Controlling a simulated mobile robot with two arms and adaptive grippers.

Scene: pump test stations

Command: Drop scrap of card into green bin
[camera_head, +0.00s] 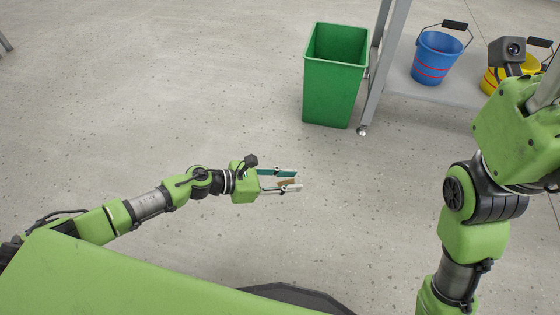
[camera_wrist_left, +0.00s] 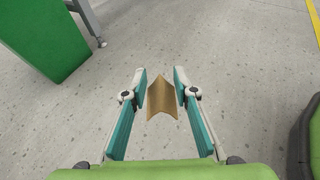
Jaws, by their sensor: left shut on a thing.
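The scrap of card (camera_wrist_left: 162,97) is a small, curved brown piece. It sits between the fingertips of my left gripper (camera_wrist_left: 160,92) in the left wrist view. In the head view the card (camera_head: 285,182) shows as a small brown patch between the fingers of my left gripper (camera_head: 288,181), which is shut on it above the floor. The green bin (camera_head: 334,80) stands open-topped on the floor, beyond and to the right of my left gripper, apart from it. Part of the bin (camera_wrist_left: 45,35) also shows at the top left of the left wrist view. My right gripper is not visible.
A grey metal shelf unit (camera_head: 376,85) stands right beside the bin, its caster on the floor. Its low shelf carries a blue bucket (camera_head: 437,60) and a yellow bucket (camera_head: 497,80). The floor between my left gripper and the bin is clear.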

